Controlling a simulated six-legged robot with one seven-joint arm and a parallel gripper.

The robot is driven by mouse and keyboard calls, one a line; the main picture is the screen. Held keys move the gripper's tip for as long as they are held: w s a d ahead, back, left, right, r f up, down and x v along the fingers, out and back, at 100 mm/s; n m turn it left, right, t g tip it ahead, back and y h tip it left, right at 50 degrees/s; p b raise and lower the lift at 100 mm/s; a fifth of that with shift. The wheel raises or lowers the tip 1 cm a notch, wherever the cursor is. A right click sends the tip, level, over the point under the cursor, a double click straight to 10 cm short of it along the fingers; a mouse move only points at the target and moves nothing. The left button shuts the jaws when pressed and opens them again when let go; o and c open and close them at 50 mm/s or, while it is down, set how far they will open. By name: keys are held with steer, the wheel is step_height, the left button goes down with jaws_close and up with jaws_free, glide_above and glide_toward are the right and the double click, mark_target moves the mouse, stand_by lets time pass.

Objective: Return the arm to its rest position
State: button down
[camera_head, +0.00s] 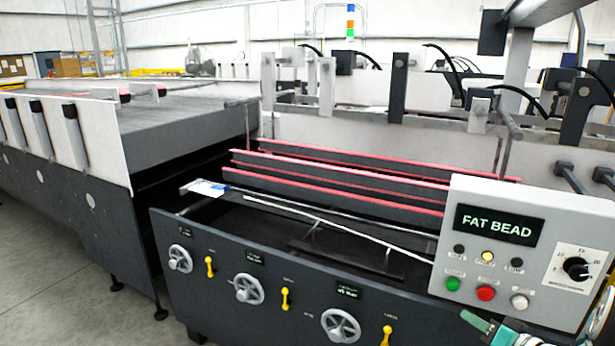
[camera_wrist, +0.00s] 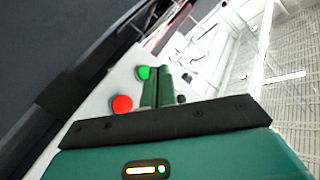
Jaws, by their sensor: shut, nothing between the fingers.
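My gripper (camera_head: 470,318) shows at the bottom right edge of the head view, just below the control panel (camera_head: 459,187). In the wrist view my gripper (camera_wrist: 157,72) has its two green fingers side by side, shut with nothing between them. Beyond the fingers in that view are the panel's green button (camera_wrist: 143,72) and red button (camera_wrist: 122,104). I cannot tell how far the fingertips are from the panel face. Most of my arm is out of the head view.
The panel display (camera_head: 499,226) reads "FAT BEAD", with an amber lamp (camera_head: 488,256) lit and a black dial (camera_head: 577,268) at right. The machine front has handwheels (camera_head: 249,289) and yellow levers (camera_head: 285,298). Open floor (camera_head: 60,270) lies at the lower left.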

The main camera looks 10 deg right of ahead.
steer(key=s+a+r+n+g+y, duration=0.25)
steer(key=a+g, duration=0.25)
steer(key=a, duration=0.6)
steer(key=s+a+r+n+g+y, duration=0.1)
steer(key=s+a+r+n+g, duration=0.2)
steer(key=a, duration=0.9)
steer(key=s+a+r+m+g+h, duration=0.1)
steer(key=s+a+r+h, duration=0.2)
steer(key=s+h, duration=0.5)
steer(key=shift+s+a+r, duration=0.4)
steer(key=shift+s+r, duration=0.05)
steer(key=shift+s, duration=0.35)
